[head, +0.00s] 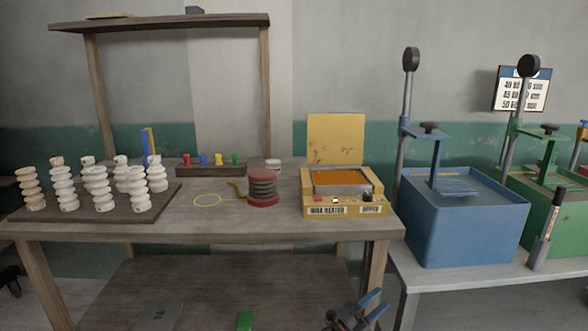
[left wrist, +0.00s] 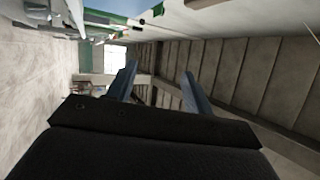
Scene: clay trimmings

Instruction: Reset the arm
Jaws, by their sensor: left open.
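My left gripper (head: 376,301) shows at the bottom edge of the head view, low in front of the table's right end. Its two blue-grey fingers are apart with nothing between them. In the left wrist view the open fingers (left wrist: 159,77) point away from the camera, with only the room behind them. Most of the left arm is outside the head view. My right gripper is in neither view.
A wooden table (head: 130,229) holds white stacked insulators (head: 66,188), a dark red spool (head: 263,187) and a wax heater (head: 343,206). A blue tank (head: 462,232) and a green tank (head: 558,215) stand on the bench at right. The lower shelf (head: 200,285) looks mostly bare.

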